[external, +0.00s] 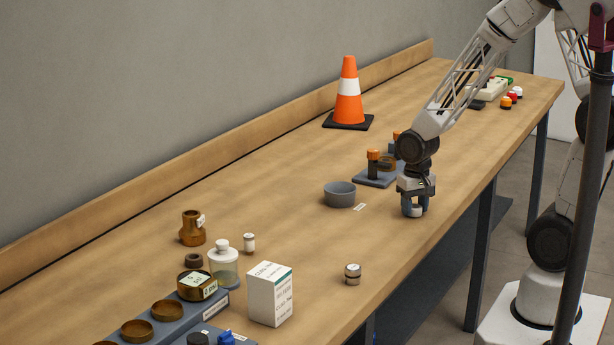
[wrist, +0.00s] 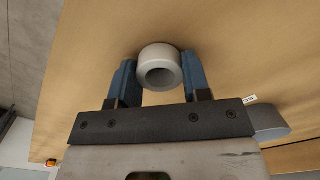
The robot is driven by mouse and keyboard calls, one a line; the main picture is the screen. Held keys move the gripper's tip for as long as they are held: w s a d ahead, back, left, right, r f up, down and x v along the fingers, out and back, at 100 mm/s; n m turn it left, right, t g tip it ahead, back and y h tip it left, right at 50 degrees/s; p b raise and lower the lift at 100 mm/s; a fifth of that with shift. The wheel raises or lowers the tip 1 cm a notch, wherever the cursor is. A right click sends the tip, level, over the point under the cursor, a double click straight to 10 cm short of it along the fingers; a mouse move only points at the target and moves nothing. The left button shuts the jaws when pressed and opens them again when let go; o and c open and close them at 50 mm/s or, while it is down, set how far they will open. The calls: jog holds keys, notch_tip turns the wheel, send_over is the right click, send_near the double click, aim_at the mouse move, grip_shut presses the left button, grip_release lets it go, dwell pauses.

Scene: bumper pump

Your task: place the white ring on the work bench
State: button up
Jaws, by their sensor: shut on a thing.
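The white ring (wrist: 160,66) sits between the two blue fingers of my gripper (wrist: 158,82) in the wrist view, with its round hole facing the camera. My gripper is shut on it. In the external view my gripper (external: 414,209) points down over the right side of the work bench (external: 310,262), near its front edge. A bit of the white ring (external: 416,211) shows between the fingers there. The fingertips are at or just above the bench top; I cannot tell whether the ring touches it.
A grey bowl (external: 340,194) and a small label (external: 360,207) lie left of my gripper. A grey fixture with orange-topped posts (external: 374,165) stands just behind. A traffic cone (external: 348,95) is farther back. A white box (external: 270,294), small jar (external: 352,274) and brass parts (external: 192,228) stand nearer the camera.

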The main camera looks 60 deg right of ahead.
jog(key=shift+f, duration=0.1)
jog(key=o, duration=0.9)
notch_tip(320, 180, up, 12)
dwell(0.4)
dwell(0.3)
